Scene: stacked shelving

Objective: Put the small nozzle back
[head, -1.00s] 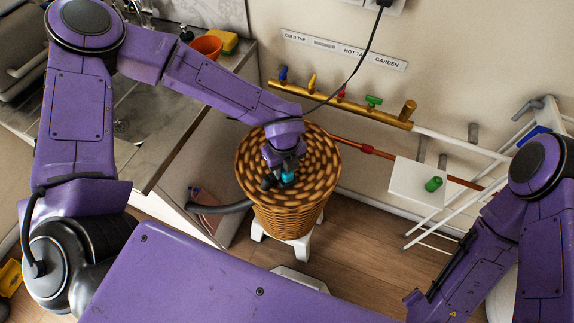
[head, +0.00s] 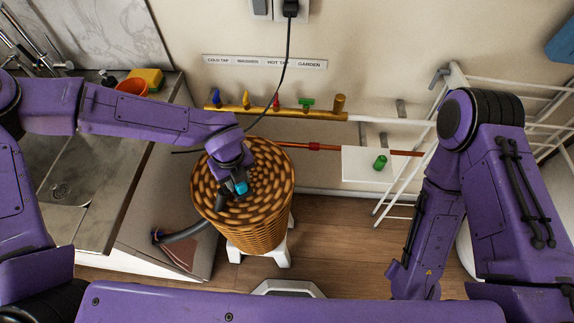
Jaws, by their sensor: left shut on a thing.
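My left gripper (head: 236,190) reaches down over the lid of a round wicker basket (head: 276,190). It is shut on a small teal piece (head: 241,187), probably the small nozzle. The gripper hides part of the piece, and I cannot tell whether the piece touches the lid. A short green cylinder (head: 380,162) stands on a white box-like shelf (head: 355,166) at the wall, right of the basket. My right arm is at the right, and its gripper does not show.
A brass pipe (head: 270,112) with several coloured taps runs along the wall behind the basket. A black cable hangs in front of it. A white rack (head: 395,190) stands at the right. A counter with a sink (head: 75,185), an orange pot (head: 132,86) and a yellow sponge are left.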

